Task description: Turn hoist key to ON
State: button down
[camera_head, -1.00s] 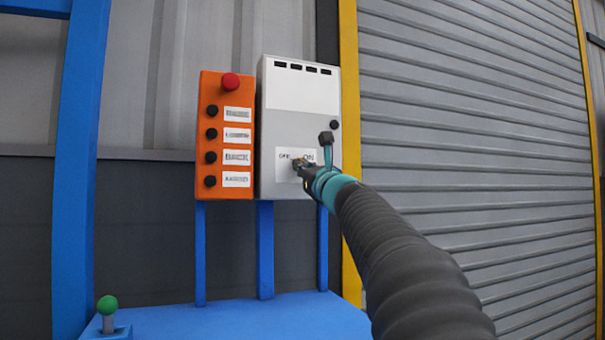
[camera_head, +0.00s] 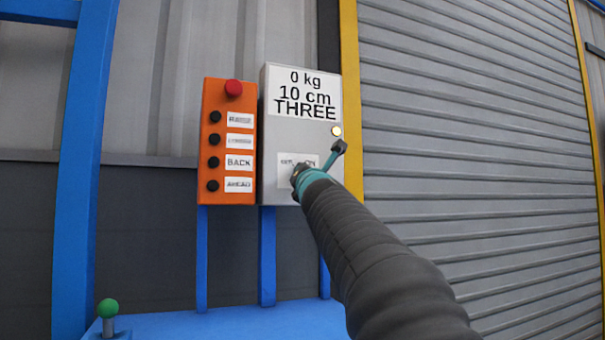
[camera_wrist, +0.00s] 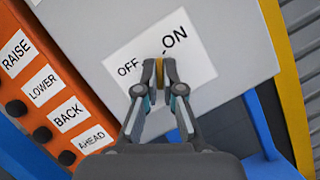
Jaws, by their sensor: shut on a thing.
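The grey hoist box (camera_head: 282,139) stands upright, with a white OFF/ON label (camera_wrist: 195,65) low on its front. The brass-coloured key (camera_wrist: 169,71) sits at the label between OFF and ON. My gripper (camera_wrist: 160,84) is shut on the key, with a fingertip on each side of it. In the head view my gripper (camera_head: 297,180) and wrist hide the key and part of the label.
An orange panel (camera_head: 229,190) with a red button (camera_head: 233,88) and several black buttons, labelled RAISE, LOWER, BACK and AHEAD, stands close left of the box. A green-topped lever (camera_head: 107,308) is at lower left. A yellow post (camera_head: 350,100) and roller shutter (camera_head: 460,130) are at right.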

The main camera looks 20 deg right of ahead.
jog(key=shift+m+g+h, duration=0.6)
jog(key=shift+m+h, duration=0.2)
jog(key=shift+m, duration=1.2)
jog(key=c, duration=1.3)
grip_release()
jog(key=shift+s+a, duration=0.1)
jog(key=shift+s, duration=0.05)
jog(key=shift+v, duration=5.85)
